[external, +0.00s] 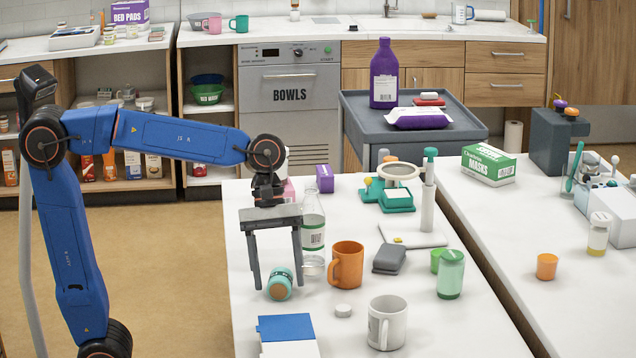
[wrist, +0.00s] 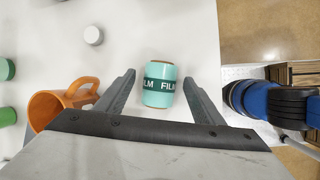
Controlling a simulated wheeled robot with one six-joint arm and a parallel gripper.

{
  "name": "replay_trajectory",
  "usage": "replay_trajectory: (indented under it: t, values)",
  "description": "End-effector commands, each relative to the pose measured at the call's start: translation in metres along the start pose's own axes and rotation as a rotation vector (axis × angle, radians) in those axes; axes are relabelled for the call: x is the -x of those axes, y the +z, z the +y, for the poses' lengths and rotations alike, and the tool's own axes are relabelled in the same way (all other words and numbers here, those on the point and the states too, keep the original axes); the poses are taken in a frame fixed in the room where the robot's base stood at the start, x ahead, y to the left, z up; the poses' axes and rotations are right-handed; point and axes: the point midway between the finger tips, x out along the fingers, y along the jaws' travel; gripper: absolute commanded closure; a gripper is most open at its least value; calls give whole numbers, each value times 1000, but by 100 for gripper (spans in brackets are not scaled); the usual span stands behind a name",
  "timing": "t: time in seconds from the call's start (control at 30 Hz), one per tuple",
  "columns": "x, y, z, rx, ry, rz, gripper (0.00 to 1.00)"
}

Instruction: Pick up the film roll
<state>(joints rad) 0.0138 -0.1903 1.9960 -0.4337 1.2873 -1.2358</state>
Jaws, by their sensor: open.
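The film roll (wrist: 159,84) is a teal cylinder with a dark band lettered FILM, lying on the white table. In the wrist view it sits between and slightly beyond the fingertips of my open gripper (wrist: 158,86), touching neither finger as far as I can see. In the external view the film roll (external: 280,284) lies on its side near the table's left edge. There my gripper (external: 275,285) points down over it, with one finger to either side. The gripper is empty.
An orange mug (external: 347,266) stands close on the right of the roll, with a clear bottle (external: 312,235) behind. A white cap (external: 343,310), a white mug (external: 387,322) and a blue-white box (external: 286,330) stand nearer the front. The table's left edge is close.

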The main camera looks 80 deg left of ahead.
Motion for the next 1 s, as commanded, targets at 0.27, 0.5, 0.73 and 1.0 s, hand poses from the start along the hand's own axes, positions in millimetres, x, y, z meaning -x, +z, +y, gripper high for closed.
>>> replay_trajectory:
  t: [0.27,0.5,0.73,1.0]
  values:
    - [-5,0,0,0,0,0,38]
    - [-5,0,0,0,0,0,86]
    - [-4,0,0,0,1,0,86]
    - [19,9,4,-3,3,1,86]
